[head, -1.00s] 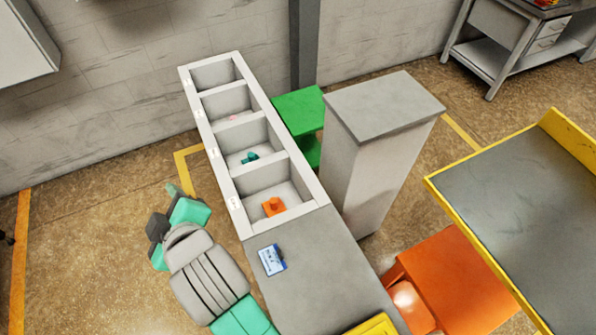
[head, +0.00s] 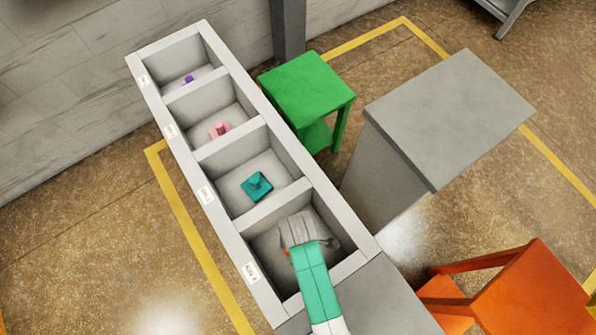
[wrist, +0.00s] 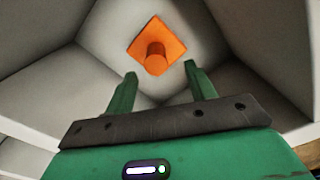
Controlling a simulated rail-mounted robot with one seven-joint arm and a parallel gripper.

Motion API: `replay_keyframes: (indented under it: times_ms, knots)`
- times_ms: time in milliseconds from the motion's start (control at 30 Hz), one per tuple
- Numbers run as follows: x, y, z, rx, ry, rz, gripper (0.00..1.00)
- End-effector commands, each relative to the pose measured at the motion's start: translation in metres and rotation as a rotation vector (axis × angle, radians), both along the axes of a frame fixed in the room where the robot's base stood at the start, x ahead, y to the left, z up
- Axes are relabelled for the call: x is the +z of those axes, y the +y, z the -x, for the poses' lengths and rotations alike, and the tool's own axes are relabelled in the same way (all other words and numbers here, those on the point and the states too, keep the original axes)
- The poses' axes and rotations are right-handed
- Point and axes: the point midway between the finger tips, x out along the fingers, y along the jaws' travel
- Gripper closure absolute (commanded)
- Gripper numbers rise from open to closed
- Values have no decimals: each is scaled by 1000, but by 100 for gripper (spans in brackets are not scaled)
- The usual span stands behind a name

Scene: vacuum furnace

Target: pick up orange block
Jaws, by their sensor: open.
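The orange block (wrist: 156,46) has a square base with a round knob on top. It rests on the floor of the nearest compartment of the grey bin row (head: 143,82). In the head view only a sliver of orange shows at the left edge of my arm. My gripper (wrist: 160,80) is inside that compartment with its two green fingers apart and nothing between them. In the wrist view the block lies beyond the fingertips, centred roughly between them, and looks apart from them. In the head view my wrist hides the fingers.
Other compartments hold a teal block (head: 257,186), a pink block (head: 220,129) and a purple block (head: 188,80). Compartment walls surround my gripper closely. A grey pedestal (head: 450,110), a green stool (head: 308,90) and an orange stool (head: 530,300) stand to the right.

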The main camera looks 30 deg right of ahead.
Motion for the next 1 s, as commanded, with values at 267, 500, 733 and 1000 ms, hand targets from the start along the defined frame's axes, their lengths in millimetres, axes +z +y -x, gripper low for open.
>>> replay_keyframes:
  times_ms: [267,500,733,1000]
  knots:
    - [-31,-1,-1,-1,0,0,45]
    - [-64,-2,-3,-1,-3,1,45]
    - [-64,-2,-3,-1,-4,1,45]
    - [-64,-2,-3,-1,-4,1,98]
